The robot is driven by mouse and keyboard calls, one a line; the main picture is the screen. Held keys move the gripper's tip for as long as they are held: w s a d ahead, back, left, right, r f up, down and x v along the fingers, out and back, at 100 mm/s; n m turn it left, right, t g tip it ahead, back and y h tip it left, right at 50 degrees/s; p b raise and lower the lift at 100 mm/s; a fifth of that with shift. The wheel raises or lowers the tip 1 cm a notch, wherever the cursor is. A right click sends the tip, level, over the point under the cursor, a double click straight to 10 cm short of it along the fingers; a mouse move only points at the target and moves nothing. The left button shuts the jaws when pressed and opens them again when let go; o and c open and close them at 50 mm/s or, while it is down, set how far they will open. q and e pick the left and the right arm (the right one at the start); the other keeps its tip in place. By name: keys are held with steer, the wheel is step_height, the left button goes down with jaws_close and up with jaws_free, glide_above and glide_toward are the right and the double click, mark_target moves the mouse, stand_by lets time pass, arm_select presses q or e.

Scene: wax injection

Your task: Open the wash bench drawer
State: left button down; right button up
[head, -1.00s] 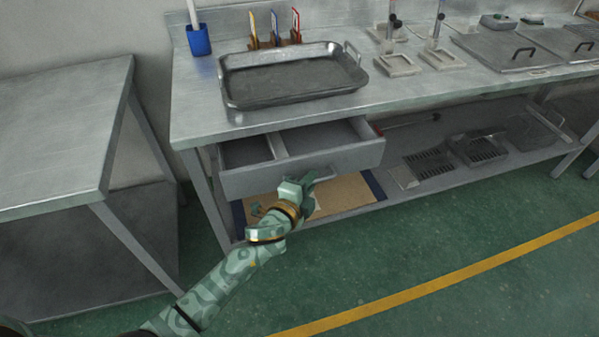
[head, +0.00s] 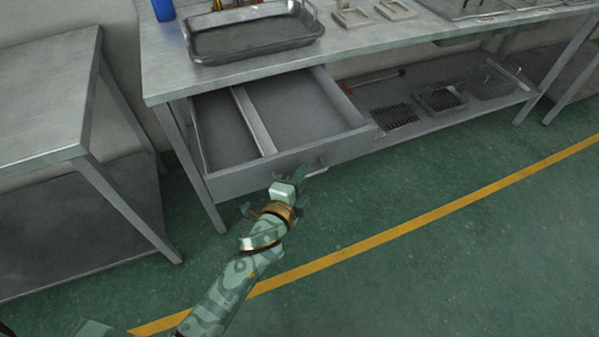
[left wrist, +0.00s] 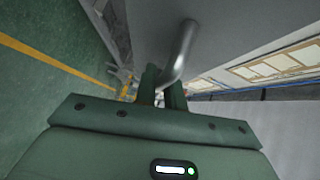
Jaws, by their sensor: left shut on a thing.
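The grey metal drawer (head: 240,183) under the wash bench (head: 160,86) is pulled well out in the head view. Its inside shows empty, with a divider (head: 252,120) running front to back. My left gripper (head: 305,174) is at the drawer's front face, shut on the bar handle (head: 322,164). In the left wrist view the handle (left wrist: 183,45) runs as a round metal bar down to between the green fingers (left wrist: 162,88). The gripper hides part of the handle. My right gripper is not in view.
A metal tray (head: 192,52) stands on the bench above the drawer. A lower shelf (head: 425,128) holds grates and a red-ended tool. A separate steel table (head: 50,95) stands at the left. The green floor in front is clear, with a yellow line (head: 400,227).

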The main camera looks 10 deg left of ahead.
arm_select(q)
steer(key=c, duration=1.5)
jaws_free()
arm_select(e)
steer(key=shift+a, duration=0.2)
arm_select(q)
steer(key=shift+s, duration=0.15)
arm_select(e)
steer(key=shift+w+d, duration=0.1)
